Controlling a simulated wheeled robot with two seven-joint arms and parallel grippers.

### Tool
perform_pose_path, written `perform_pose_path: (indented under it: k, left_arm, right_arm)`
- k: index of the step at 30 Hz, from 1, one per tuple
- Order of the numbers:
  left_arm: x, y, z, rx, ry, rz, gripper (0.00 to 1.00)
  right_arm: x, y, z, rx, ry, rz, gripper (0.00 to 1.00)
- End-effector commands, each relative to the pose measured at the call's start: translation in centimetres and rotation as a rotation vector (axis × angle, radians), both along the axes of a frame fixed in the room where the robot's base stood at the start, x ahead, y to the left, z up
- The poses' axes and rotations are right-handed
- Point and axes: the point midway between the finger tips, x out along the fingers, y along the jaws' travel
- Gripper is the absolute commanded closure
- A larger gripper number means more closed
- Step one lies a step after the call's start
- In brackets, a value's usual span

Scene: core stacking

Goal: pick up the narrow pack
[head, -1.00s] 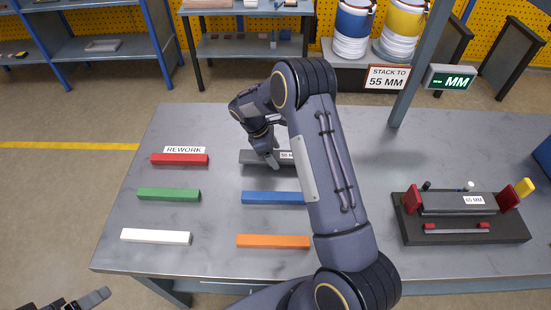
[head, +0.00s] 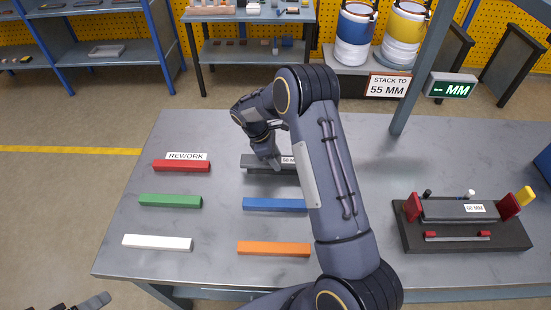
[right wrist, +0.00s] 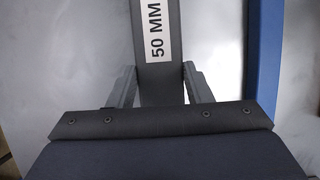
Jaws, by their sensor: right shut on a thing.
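The narrow pack is a dark grey bar (head: 250,162) with a white 50 MM label, lying at the back middle of the workbench. My right gripper (head: 272,164) reaches down over it from behind my arm, which hides the pack's right end. In the right wrist view, the pack (right wrist: 160,75) lies between the two fingers of the right gripper (right wrist: 160,88), one along each side, shut on it. I see no clear gap below the pack. A small part of my left gripper (head: 88,302) shows at the bottom left corner, cut off by the frame; its jaws cannot be judged.
Blue (head: 272,204) and orange (head: 273,249) bars lie in front of the pack; red (head: 181,166), green (head: 170,201) and white (head: 157,243) bars lie left. A dark fixture (head: 465,240) at right holds another labelled grey pack (head: 450,208) between red ends.

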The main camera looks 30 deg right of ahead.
Motion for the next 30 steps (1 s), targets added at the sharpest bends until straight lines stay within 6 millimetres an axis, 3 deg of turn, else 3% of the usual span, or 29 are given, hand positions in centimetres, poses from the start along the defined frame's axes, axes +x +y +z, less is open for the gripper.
perform_pose_path:
  k: [4,12,21,30]
  left_arm:
    - [0.0,0.0,2.0,0.000,0.000,0.000,0.24]
    - [0.0,0.0,5.6,0.000,0.000,0.000,0.24]
    - [0.0,0.0,6.3,0.000,0.000,0.000,0.24]
    - [0.0,0.0,6.5,0.000,0.000,0.000,0.24]
  right_arm:
    - [0.1,0.0,3.0,0.000,-0.004,0.000,0.94]
    - [-4.9,-1.0,8.9,0.000,-0.002,0.001,0.94]
    - [-11.3,-2.3,11.2,0.000,-0.002,-0.001,0.94]
    - [-13.6,-2.8,12.0,0.000,-0.002,-0.001,0.94]
